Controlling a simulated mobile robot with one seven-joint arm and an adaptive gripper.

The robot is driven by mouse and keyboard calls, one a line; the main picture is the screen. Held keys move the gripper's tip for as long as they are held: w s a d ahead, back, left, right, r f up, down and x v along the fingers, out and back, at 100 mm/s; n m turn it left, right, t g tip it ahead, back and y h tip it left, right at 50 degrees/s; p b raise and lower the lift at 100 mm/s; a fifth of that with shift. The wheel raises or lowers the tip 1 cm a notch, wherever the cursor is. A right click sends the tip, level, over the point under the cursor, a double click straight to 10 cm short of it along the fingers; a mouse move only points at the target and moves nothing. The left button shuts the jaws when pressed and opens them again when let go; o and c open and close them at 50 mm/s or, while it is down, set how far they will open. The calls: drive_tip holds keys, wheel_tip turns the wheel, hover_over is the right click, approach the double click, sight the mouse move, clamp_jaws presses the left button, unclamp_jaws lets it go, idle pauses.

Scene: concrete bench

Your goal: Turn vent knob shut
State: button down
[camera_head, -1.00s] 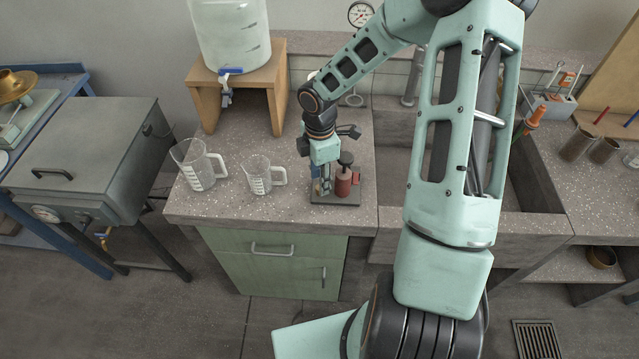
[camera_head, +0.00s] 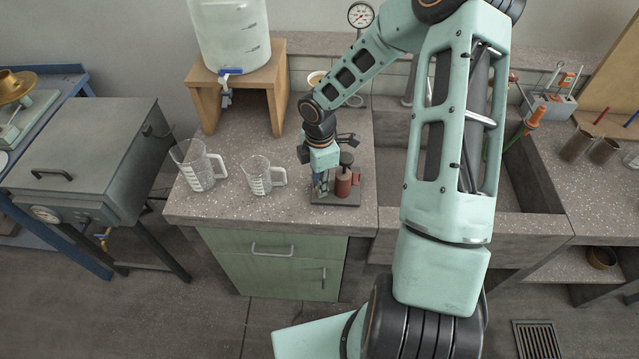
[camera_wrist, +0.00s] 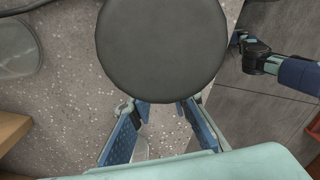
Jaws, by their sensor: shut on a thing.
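A small device with a red body (camera_head: 347,183) and a dark round cap (camera_head: 346,158) stands on a dark base plate (camera_head: 350,197) near the bench's front edge. My gripper (camera_head: 321,188) points down at the left side of the red body, low over the plate. In the wrist view a large dark disc (camera_wrist: 162,48), apparently the cap, fills the top middle and covers the fingertips. The two blue fingers run toward its lower edge. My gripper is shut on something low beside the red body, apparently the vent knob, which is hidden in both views.
Two clear measuring jugs (camera_head: 257,176) (camera_head: 198,166) stand left of the device. A wooden stand (camera_head: 277,75) with a water tank (camera_head: 231,35) is behind them. The sink (camera_head: 390,160) lies to the right. Some bench top behind the device is free.

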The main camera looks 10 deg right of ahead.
drive_tip(key=shift+m, duration=0.3)
drive_tip(key=m+b, duration=0.1)
drive_tip(key=m, duration=0.1)
drive_tip(key=shift+m+b, duration=0.3)
drive_tip(key=shift+b, duration=0.05)
drive_tip(key=m+b, duration=0.1)
drive_tip(key=m, duration=0.2)
drive_tip(key=shift+f+m+b, duration=0.1)
drive_tip(key=shift+m+b, duration=0.2)
drive_tip(key=shift+m, duration=0.1)
drive_tip(key=m+b, duration=0.2)
drive_tip(key=m, duration=0.1)
drive_tip(key=shift+m, duration=0.3)
drive_tip(key=shift+m+b, duration=0.75)
drive_tip(key=shift+m, duration=0.95)
drive_tip(key=c, duration=1.8)
unclamp_jaws()
